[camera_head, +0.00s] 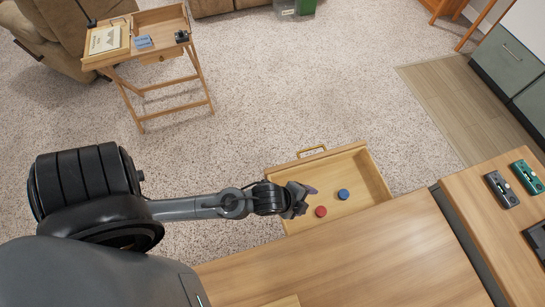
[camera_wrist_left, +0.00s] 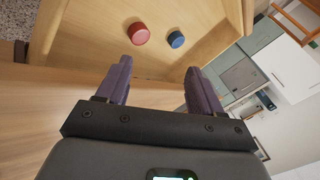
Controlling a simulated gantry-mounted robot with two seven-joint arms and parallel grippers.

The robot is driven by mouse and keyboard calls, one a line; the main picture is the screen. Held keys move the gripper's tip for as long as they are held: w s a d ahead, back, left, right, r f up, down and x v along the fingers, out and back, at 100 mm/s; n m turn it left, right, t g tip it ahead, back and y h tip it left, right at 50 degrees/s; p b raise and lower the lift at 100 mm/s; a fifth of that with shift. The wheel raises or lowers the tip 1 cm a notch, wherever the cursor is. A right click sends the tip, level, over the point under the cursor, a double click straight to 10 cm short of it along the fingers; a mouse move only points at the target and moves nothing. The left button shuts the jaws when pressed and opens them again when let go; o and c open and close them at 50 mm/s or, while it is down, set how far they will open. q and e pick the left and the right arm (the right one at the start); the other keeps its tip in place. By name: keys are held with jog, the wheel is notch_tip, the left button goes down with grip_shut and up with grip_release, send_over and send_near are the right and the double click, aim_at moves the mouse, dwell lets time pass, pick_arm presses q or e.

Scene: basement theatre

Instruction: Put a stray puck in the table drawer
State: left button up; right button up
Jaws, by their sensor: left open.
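The table drawer (camera_head: 377,179) is pulled out from the wooden table (camera_head: 350,262). A red puck (camera_head: 321,211) and a blue puck (camera_head: 343,194) lie inside on its floor. In the left wrist view the red puck (camera_wrist_left: 139,34) and the blue puck (camera_wrist_left: 176,39) are a little apart, beyond my fingertips. My left gripper (camera_head: 309,190) is over the drawer's left part. Its two purple fingers (camera_wrist_left: 155,83) are spread with nothing between them. The drawer (camera_wrist_left: 205,14) fills the upper part of the left wrist view. My right gripper is not in view.
Teal (camera_head: 527,176) and dark grey (camera_head: 501,189) devices lie on a side surface at the right. A folding tray table (camera_head: 158,18) stands on the carpet at the upper left, near a beige armchair (camera_head: 60,40). Grey cabinets (camera_head: 507,58) stand at the upper right. The tabletop's visible middle is clear.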

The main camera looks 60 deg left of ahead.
pick_arm(q)
jog(key=s+a+r+n+g+y, duration=0.1)
jog(key=s+a+r+n+g, duration=0.2)
jog(key=s+n, duration=0.6)
jog(key=a+n, duration=0.1)
jog(key=n, duration=0.2)
jog(key=shift+r+g, duration=0.3)
jog(key=shift+g, duration=0.1)
